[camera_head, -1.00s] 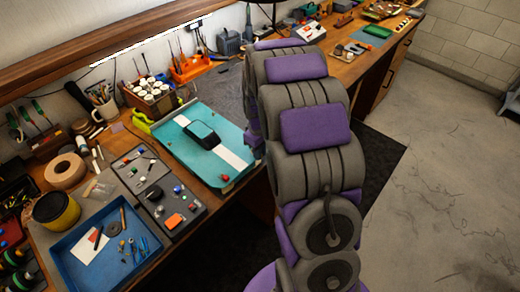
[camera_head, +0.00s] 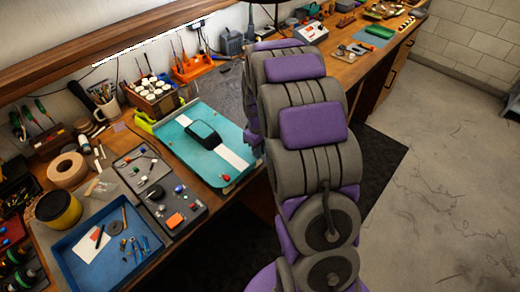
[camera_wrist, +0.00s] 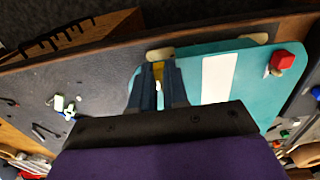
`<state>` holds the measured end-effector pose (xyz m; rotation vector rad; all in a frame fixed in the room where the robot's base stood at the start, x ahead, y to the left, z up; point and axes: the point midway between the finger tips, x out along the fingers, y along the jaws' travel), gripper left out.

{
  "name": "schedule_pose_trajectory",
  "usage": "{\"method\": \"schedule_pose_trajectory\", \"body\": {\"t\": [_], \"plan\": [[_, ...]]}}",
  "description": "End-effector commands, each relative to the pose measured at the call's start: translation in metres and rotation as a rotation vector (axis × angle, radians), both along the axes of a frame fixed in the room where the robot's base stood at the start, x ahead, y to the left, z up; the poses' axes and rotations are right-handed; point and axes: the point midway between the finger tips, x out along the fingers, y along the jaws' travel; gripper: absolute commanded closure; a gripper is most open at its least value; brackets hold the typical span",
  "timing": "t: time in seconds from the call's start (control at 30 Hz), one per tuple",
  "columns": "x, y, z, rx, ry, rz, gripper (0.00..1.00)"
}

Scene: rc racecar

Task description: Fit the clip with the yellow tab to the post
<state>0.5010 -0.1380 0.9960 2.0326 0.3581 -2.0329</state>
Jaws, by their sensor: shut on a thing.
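My gripper (camera_wrist: 158,85) is shut on the clip, whose yellow tab (camera_wrist: 158,68) shows between the blue-grey fingertips in the wrist view. The rest of the clip is hidden by the fingers. The fingertips are over the left edge of the teal body panel (camera_wrist: 192,72) with its white stripe. A pale rounded piece (camera_wrist: 160,53) lies just beyond the tab. I cannot tell whether the clip touches the panel, and no post shows clearly at the fingertips. A red-tabbed piece (camera_wrist: 281,61) is at the panel's right. In the head view, my arm hides my gripper.
The teal panel (camera_head: 178,146) lies on the bench in the head view. A dark parts tray (camera_head: 185,222) and a blue tray (camera_head: 80,284) are to its left. An orange tool rack (camera_head: 193,69) stands behind. The floor right of my arm is clear.

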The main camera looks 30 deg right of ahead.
Motion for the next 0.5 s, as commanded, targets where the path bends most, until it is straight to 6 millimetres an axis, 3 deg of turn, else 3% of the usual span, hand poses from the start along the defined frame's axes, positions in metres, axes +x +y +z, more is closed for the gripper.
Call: {"method": "schedule_pose_trajectory", "body": {"t": [0.5], "plan": [[0.0069,0.0026,-0.0004,0.000,0.000,0.001,1.00]]}}
